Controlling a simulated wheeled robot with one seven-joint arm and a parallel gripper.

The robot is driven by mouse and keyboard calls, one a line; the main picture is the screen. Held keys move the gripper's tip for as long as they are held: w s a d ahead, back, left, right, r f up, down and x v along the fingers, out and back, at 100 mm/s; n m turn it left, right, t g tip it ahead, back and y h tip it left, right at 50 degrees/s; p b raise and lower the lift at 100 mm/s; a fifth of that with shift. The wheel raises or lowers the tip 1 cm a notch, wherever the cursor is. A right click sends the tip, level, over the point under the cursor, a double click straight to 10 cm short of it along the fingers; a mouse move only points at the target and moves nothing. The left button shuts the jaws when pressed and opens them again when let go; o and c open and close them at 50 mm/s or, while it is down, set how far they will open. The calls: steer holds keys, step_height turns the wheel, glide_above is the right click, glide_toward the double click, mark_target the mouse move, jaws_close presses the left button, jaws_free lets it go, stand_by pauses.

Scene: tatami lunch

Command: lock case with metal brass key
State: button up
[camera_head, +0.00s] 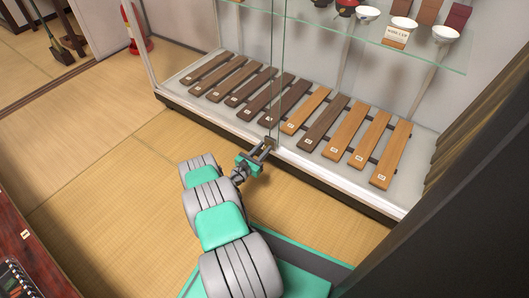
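The glass display case (180,92) stands across the back, its glass panes meeting at a vertical edge near the middle. A small dark lock fitting (269,142) appears at the foot of that edge. My gripper (263,152) reaches up to this spot from below, its tip at or very close to the fitting. I cannot make out the brass key; it is too small to see or hidden at the fingertips. Whether the fingers are shut on it is unclear.
Wooden slats (319,125) lie in a row on the case floor. Bowls (404,23) and a label card (396,36) stand on the glass shelf. A red extinguisher (136,30) is at the back left. A dark curtain (470,150) hangs at right. The tatami floor (110,190) at left is clear.

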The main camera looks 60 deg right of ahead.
steer(key=shift+s+d, duration=0.1)
steer(key=shift+d, duration=0.4)
steer(key=shift+c, duration=0.6)
jaws_close()
